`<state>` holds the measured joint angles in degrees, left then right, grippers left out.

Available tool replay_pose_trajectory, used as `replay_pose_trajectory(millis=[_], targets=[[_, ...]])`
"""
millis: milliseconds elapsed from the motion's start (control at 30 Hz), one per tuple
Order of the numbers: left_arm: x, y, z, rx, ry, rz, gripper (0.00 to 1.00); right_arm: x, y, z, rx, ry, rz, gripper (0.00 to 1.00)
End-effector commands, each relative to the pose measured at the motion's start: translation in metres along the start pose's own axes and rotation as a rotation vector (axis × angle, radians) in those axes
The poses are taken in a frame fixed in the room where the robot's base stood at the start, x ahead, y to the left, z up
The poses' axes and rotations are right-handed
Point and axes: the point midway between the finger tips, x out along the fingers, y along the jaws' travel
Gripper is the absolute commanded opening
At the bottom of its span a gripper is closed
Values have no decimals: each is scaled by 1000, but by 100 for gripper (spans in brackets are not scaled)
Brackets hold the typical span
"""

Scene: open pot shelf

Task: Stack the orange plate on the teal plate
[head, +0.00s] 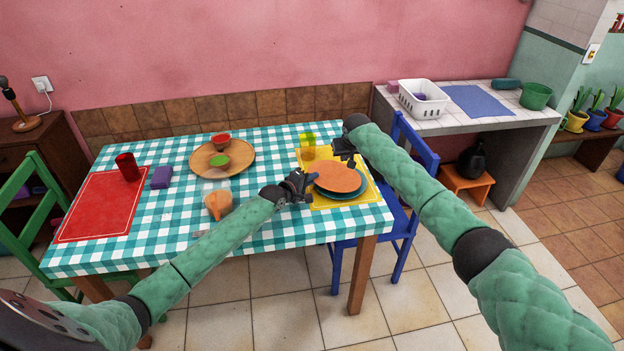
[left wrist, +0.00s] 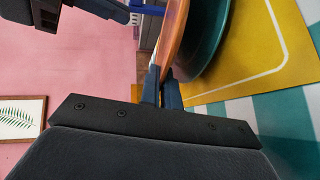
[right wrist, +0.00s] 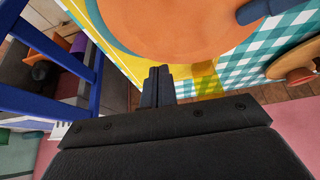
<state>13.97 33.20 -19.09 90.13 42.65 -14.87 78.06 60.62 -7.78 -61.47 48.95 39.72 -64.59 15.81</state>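The orange plate (head: 338,176) is over the teal plate (head: 352,194), covering most of it. The teal plate's rim shows at the near right, on a yellow placemat (head: 376,199). My left gripper (head: 304,186) is at the orange plate's left edge. In the left wrist view its fingers (left wrist: 163,88) are shut on the rim of the orange plate (left wrist: 174,35), with the teal plate (left wrist: 207,45) beside it. My right gripper (head: 345,155) is by the far edge; its fingers (right wrist: 157,80) look shut and empty, just off the orange plate (right wrist: 180,25). Whether the plates touch is unclear.
A yellow-green cup (head: 308,147) stands behind the plates. A wooden board (head: 238,160) with bowls, an orange item (head: 217,204), a purple block (head: 161,177), a red cup (head: 128,167) and a red placemat (head: 100,210) lie left. A blue chair (head: 405,190) is close on the right.

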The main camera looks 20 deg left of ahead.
Motion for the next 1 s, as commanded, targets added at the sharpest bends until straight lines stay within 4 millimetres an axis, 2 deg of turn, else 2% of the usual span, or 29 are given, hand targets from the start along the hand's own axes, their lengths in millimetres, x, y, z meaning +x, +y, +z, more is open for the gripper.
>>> replay_pose_trajectory(millis=[500, 1000], targets=[[0, 1, 0, 0, 0, 2, 0, 37, 0, 20, -1, 0, 0, 0], [0, 1, 0, 0, 0, 2, 0, 39, 0, 22, -1, 1, -1, 0]])
